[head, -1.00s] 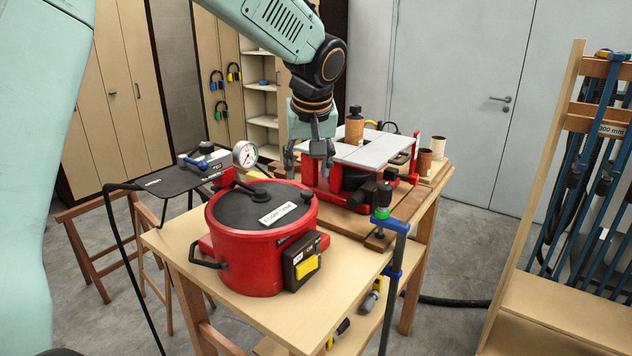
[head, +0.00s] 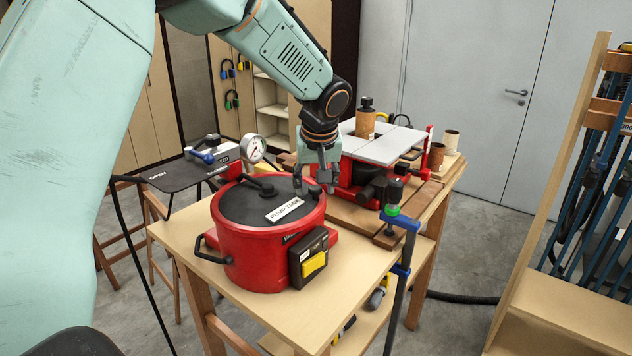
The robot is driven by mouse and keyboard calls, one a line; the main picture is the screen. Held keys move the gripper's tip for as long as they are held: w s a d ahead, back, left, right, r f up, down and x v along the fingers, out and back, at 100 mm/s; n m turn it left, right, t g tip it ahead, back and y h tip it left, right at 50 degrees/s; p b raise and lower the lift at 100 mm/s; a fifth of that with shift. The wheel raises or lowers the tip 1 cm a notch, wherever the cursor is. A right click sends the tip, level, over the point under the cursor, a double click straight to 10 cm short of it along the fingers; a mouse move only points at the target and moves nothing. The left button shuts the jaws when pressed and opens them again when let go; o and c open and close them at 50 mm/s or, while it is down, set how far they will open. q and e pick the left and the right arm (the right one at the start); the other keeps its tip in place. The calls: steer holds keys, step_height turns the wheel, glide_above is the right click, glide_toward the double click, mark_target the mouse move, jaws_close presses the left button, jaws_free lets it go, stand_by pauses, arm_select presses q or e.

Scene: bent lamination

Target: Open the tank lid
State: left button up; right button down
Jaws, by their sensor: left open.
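The red tank (head: 258,250) stands on the wooden table. Its dark round lid (head: 243,210) lies flat on top and carries a white label reading "PUMP TANK" (head: 285,210). A small dark knob (head: 316,192) sits at the lid's right edge. My left gripper (head: 314,182) points down over the lid's right back edge, close to the small knob. Its fingers are apart with nothing held; I cannot tell whether they touch the knob. My right gripper is out of view.
A red machine with a grey top (head: 385,145) stands behind right. A blue clamp (head: 402,245) grips the table's right side. The table's front corner (head: 320,305) is clear.

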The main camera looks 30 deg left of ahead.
arm_select(q)
steer(key=shift+s+d+r, duration=0.35)
steer(key=shift+s, duration=0.05)
steer(key=shift+c, duration=0.4)
steer(key=shift+w+a+f, duration=0.3)
steer(key=shift+w, duration=0.15)
steer(key=c, duration=0.6)
steer(key=shift+s+r, duration=0.15)
steer(key=shift+s, duration=0.05)
jaws_close()
steer(key=shift+w, duration=0.1)
